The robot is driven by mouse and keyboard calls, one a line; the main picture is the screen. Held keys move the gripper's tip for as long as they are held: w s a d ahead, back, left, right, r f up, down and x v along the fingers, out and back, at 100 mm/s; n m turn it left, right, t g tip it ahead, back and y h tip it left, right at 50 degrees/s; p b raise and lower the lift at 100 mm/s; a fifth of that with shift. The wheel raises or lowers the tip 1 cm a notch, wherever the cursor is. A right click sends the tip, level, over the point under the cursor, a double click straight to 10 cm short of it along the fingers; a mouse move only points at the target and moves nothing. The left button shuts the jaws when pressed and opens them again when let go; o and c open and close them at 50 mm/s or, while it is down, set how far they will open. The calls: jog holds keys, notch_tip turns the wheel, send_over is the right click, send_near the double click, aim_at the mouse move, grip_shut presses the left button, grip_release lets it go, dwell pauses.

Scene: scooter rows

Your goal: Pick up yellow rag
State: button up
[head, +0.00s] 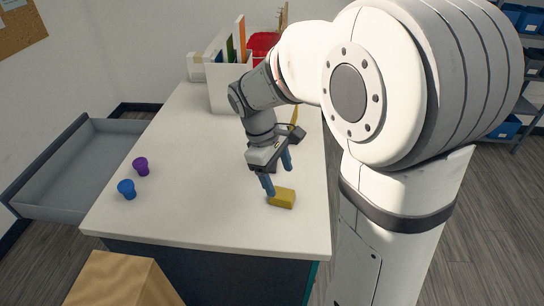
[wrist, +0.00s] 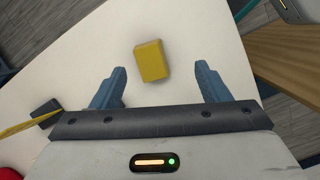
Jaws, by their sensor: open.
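A small yellow block-like thing, which looks like the folded yellow rag (head: 282,198), lies on the white table near its front right edge. It also shows in the wrist view (wrist: 151,60), ahead of my gripper and roughly between the lines of its two fingers. My gripper (head: 278,173) is above the table just behind the rag, its blue fingers pointing down. In the wrist view my gripper (wrist: 162,88) is open, with nothing between its fingers. In the head view one fingertip overlaps the rag's far left edge; I cannot tell whether they touch.
A blue cup-like piece (head: 127,189) and a purple one (head: 141,166) stand on the table's left. An open grey drawer (head: 75,165) juts out at left. A white file holder (head: 222,88) and a red bin (head: 262,44) are at the back. The table's middle is clear.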

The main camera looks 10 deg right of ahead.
aim_at(283, 194)
jog(key=shift+w+a+f+n+g+h+p, duration=0.2)
jog(key=shift+w+n, duration=0.25)
jog(key=shift+w, duration=0.2)
jog(key=shift+w+a+f+n+g+h+p, duration=0.1)
jog(key=shift+w+a+n+h, duration=0.1)
jog(key=shift+w+n, duration=0.35)
jog(key=shift+w+f, duration=0.1)
jog(key=shift+w, duration=0.15)
jog(key=shift+f, duration=0.3)
jog(key=p+x, duration=0.1)
jog(key=x, duration=0.6)
jog(key=shift+f, duration=0.15)
jog(key=c, duration=1.1)
